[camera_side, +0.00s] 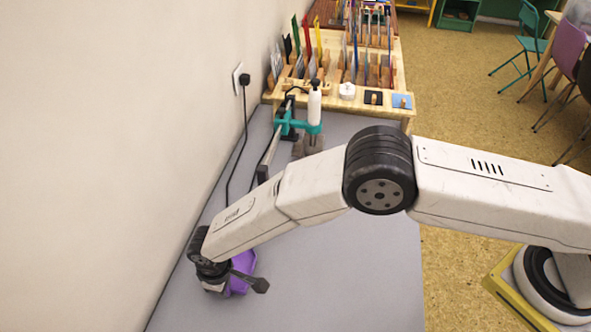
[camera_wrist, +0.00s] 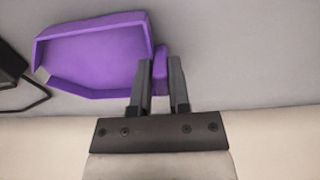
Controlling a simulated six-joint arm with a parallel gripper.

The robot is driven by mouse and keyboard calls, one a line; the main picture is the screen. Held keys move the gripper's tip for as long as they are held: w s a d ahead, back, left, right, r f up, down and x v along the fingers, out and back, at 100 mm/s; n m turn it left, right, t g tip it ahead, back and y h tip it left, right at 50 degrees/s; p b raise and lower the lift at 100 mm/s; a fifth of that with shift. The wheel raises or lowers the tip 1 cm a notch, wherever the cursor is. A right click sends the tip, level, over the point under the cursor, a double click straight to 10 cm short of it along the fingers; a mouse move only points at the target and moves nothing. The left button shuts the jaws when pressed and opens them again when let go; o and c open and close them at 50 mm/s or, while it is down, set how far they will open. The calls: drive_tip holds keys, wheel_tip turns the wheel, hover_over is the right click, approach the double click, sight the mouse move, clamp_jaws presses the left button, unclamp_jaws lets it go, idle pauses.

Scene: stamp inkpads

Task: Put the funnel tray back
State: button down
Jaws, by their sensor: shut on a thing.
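The funnel tray (camera_wrist: 95,50) is purple, shallow and angular, with a raised rim and a small tab on one side. In the wrist view my gripper (camera_wrist: 160,62) is shut on that tab, with one dark finger on each side of it. In the side view the purple tray (camera_side: 243,268) is partly hidden behind my wrist, at the near left of the grey table close to the wall. My gripper also shows there, beside the tray, but its fingertips are mostly hidden. I cannot tell whether the tray touches the table.
The grey table (camera_side: 340,285) is clear in front and to the right of my gripper. A black cable (camera_side: 243,140) runs down along the wall (camera_side: 110,120).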

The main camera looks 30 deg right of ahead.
drive_tip(key=shift+f, duration=0.35)
drive_tip(key=c, duration=0.6)
unclamp_jaws()
drive_tip(key=shift+r, duration=0.2)
drive_tip(key=shift+s+a+r, duration=0.1)
drive_tip(key=shift+s+r, duration=0.05)
drive_tip(key=shift+r, duration=5.85)
